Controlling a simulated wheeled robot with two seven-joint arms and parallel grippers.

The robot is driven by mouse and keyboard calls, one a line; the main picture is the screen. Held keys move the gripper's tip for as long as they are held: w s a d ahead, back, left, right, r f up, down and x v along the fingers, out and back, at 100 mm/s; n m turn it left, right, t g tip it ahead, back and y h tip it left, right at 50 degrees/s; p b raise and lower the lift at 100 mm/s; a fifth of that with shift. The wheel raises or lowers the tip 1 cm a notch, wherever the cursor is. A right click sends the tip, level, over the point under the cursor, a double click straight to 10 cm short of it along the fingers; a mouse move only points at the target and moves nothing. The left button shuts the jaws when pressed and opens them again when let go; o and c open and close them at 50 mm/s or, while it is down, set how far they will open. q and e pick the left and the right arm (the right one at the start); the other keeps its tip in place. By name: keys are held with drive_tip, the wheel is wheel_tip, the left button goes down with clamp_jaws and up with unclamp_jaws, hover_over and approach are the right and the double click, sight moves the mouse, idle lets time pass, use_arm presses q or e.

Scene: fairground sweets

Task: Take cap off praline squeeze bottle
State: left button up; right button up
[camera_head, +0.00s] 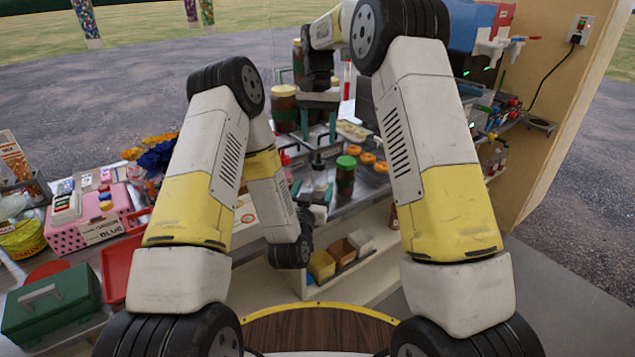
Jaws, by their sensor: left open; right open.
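A brown bottle with a bright green cap (345,175) stands upright on the metal counter right of centre; I cannot read its label, so I cannot tell whether it is the praline bottle. The cap is on it. My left gripper (313,190), the lower one, is open at the counter's front edge, left of this bottle; its fingers are small and partly hidden. My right gripper (319,132) is open and points down over the counter, behind and left of the green-capped bottle. I see nothing held in either gripper.
Brown-and-green jars (285,108) stand behind. Orange rings (368,158) lie right of the bottle. A low shelf with small boxes (322,265) is below. At left are a pink crate (120,215), red tray (113,273) and green toolbox (50,305). My arms hide much of the counter.

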sight(319, 174)
use_arm(q)
drive_tip(key=x, duration=0.7)
drive_tip(key=shift+w, duration=0.3)
drive_tip(key=shift+c, duration=0.2)
drive_tip(key=shift+r, duration=0.1)
clamp_jaws()
